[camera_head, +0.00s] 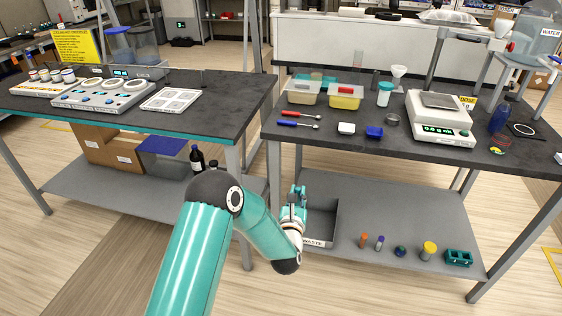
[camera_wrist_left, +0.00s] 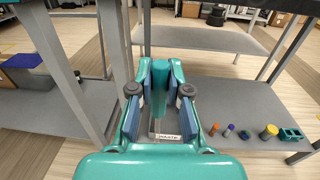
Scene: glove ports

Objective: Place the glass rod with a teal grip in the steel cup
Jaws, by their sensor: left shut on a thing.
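My left gripper (camera_head: 297,197) reaches low over the waste tray on the lower shelf of the right table. In the left wrist view, my left gripper (camera_wrist_left: 160,82) is shut on a teal cylinder (camera_wrist_left: 160,68), which looks like the grip of the glass rod. A small grey round vessel (camera_head: 392,119), which looks like the steel cup, stands on the right table top beside the balance, well above and right of the gripper. My right gripper is not in view.
The waste tray (camera_head: 329,218) lies behind and below the gripper. Several small items, including a yellow-capped jar (camera_head: 429,249) and a teal rack (camera_head: 458,258), stand to its right. The table top (camera_head: 350,146) overhangs the shelf. A balance (camera_head: 440,118) and tubs (camera_head: 345,96) stand on top.

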